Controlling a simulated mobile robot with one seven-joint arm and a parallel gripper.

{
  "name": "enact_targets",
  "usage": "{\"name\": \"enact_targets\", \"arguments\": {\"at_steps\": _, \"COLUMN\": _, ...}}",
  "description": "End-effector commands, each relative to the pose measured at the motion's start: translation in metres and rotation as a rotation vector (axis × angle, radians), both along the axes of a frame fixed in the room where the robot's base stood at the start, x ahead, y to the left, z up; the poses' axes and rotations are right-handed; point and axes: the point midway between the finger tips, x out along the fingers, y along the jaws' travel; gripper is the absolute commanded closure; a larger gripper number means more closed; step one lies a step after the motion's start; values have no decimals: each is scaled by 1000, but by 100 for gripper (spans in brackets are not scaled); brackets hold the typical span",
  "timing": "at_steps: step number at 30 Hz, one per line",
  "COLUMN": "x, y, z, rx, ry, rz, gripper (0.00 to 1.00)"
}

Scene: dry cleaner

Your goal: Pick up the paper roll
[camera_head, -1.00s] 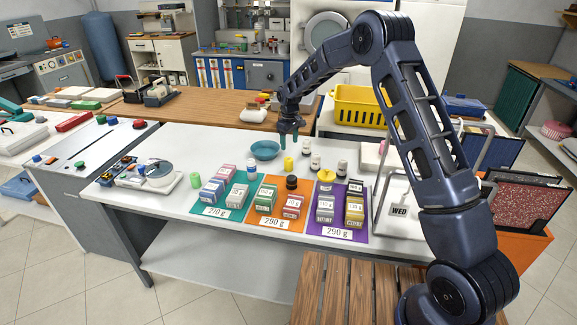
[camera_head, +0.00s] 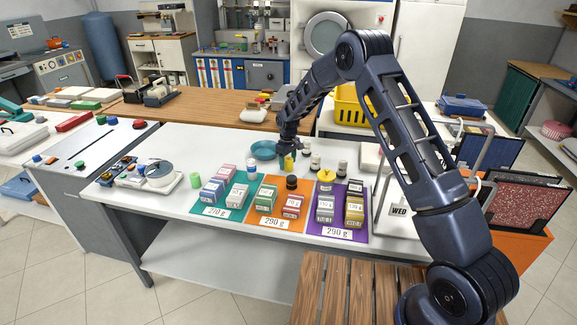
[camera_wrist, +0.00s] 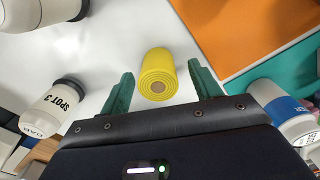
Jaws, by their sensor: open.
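The paper roll is a yellow cylinder with a brown core (camera_wrist: 158,68). In the head view it stands on the white table as a small yellow shape (camera_head: 289,164), partly hidden by my gripper (camera_head: 288,152). In the wrist view my gripper (camera_wrist: 161,72) is open, its two green fingers on either side of the roll's near end. A white gap shows between each finger and the roll, so I see no contact.
A blue bowl (camera_head: 264,150) is just left and behind. Coloured mats with small boxes, including an orange mat (camera_head: 263,207), lie in front.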

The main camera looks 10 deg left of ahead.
Motion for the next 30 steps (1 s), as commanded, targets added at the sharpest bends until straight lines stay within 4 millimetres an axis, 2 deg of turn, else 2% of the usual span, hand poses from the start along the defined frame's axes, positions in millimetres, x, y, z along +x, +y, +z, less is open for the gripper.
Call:
{"name": "enact_targets", "arguments": {"at_steps": 3, "x": 1, "y": 0, "z": -11, "rx": 1, "ry": 0, "rz": -1, "gripper": 37}}
{"name": "enact_targets", "arguments": {"at_steps": 10, "x": 1, "y": 0, "z": -13, "rx": 0, "ry": -1, "rz": -2, "gripper": 37}}
{"name": "enact_targets", "arguments": {"at_steps": 15, "x": 1, "y": 0, "z": -12, "rx": 1, "ry": 0, "rz": -2, "gripper": 70}}
{"name": "enact_targets", "arguments": {"at_steps": 18, "x": 1, "y": 0, "z": -12, "rx": 1, "ry": 0, "rz": -2, "gripper": 85}}
{"name": "enact_targets", "arguments": {"at_steps": 26, "x": 1, "y": 0, "z": -11, "rx": 1, "ry": -2, "rz": -2, "gripper": 85}}
{"name": "enact_targets", "arguments": {"at_steps": 30, "x": 1, "y": 0, "z": -1, "rx": 1, "ry": -2, "rz": -2, "gripper": 85}}
